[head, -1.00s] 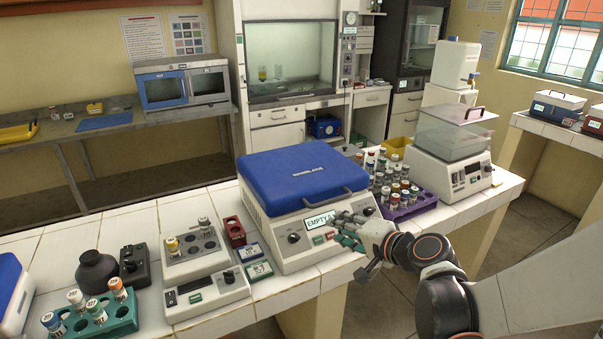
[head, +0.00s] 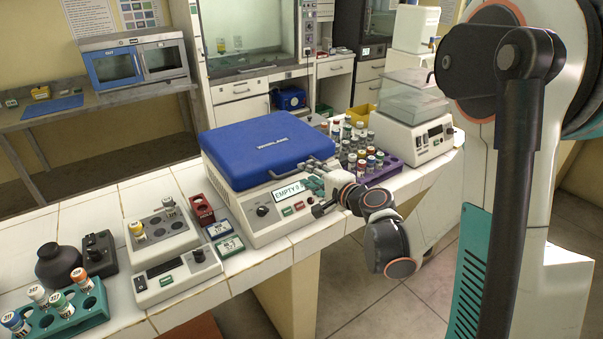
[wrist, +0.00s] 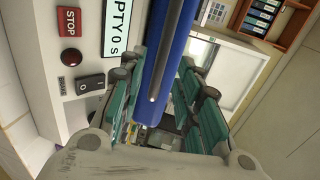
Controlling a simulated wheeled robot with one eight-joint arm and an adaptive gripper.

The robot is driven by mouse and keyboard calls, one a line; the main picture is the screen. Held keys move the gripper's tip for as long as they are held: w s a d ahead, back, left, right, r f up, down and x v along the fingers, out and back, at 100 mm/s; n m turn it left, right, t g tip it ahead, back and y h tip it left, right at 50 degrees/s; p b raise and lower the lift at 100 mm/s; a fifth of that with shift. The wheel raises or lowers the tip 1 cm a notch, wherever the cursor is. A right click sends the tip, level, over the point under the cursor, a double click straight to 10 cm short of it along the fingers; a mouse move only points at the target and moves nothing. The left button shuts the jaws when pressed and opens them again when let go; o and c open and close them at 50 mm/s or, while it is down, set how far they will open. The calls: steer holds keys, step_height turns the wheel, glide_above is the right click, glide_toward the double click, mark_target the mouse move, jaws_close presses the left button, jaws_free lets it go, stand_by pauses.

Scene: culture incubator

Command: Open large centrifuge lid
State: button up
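The large centrifuge (head: 252,228) stands on the tiled bench, with its blue lid (head: 258,143) down. A bar handle (head: 288,172) runs along the lid's front edge, above a display reading EMPTY. My gripper (head: 318,176) is at the right end of the handle, in front of the lid's right corner. In the wrist view its teal-padded fingers (wrist: 164,95) are spread, with the blue lid edge and a thin dark bar (wrist: 167,60) between them. I see gaps beside the pads; whether a finger touches the handle is hard to tell. The red STOP button (wrist: 69,22) is to the left.
A purple rack (head: 384,172) of several vials stands close to the right of the centrifuge, near my gripper. A clear-topped device (head: 412,122) is beyond it. A red rack (head: 201,209) and small timers (head: 229,246) stand to the left. The wall space above the lid is clear.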

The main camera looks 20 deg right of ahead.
steer(key=b+x, duration=0.1)
steer(key=x, duration=0.4)
steer(key=shift+r, duration=0.1)
jaws_close()
